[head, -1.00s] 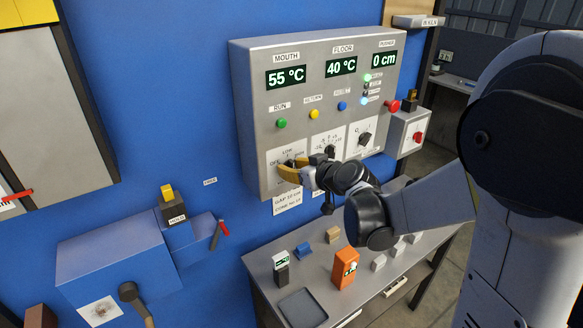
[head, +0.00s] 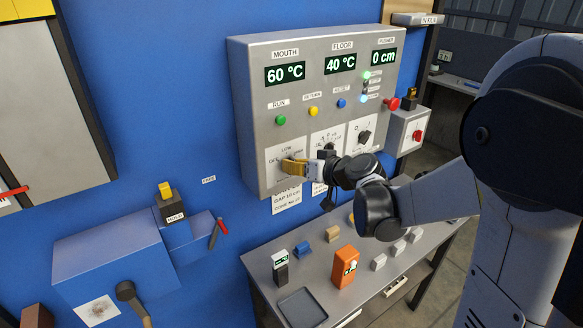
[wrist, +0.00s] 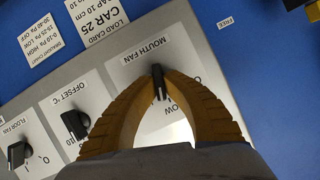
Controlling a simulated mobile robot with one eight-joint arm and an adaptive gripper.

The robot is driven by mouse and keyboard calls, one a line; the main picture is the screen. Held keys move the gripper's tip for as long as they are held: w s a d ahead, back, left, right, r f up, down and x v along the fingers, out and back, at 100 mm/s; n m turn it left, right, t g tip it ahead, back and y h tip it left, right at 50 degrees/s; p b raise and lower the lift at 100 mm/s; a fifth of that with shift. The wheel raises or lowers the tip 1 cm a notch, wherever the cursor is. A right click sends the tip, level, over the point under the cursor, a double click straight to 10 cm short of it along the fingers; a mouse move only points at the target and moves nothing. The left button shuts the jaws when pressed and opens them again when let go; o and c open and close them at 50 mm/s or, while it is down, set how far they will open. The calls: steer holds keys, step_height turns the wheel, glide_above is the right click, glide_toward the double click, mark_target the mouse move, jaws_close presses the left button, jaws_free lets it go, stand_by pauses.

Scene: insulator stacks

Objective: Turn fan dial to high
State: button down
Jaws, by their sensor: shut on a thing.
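The mouth fan dial (wrist: 158,82) is a black knob on a white plate (wrist: 130,75) labelled MOUTH FAN, at the lower left of the grey control box (head: 262,110). My gripper (wrist: 160,75) has yellow ribbed fingers shut on this knob, with the fingertips at its sides. In the head view my gripper (head: 291,167) covers most of the dial. The plate's OFF and LOW marks show partly there; its pointer is hard to read. The MOUTH display (head: 285,73) reads 60 °C.
An offset dial (wrist: 75,124) and a floor fan dial (wrist: 17,154) sit beside it on the same panel. Green (head: 281,120), yellow (head: 313,111) and blue (head: 342,103) buttons are above. A table (head: 378,285) with small blocks stands below.

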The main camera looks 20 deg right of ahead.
steer(key=m+y+b, duration=0.1)
steer(key=m, duration=0.1)
steer(key=m+y+b, duration=0.1)
steer(key=shift+w+d+f+m+b, duration=0.1)
steer(key=shift+d+f+m+b, duration=0.1)
steer(key=shift+m+b, duration=0.2)
steer(key=shift+m+y+b, duration=0.75)
steer(key=shift+m+y, duration=0.25)
steer(key=shift+m, duration=0.2)
steer(key=shift+r, duration=0.1)
steer(key=c, duration=1.5)
jaws_free()
steer(key=shift+a, duration=0.1)
steer(key=v, duration=1.2)
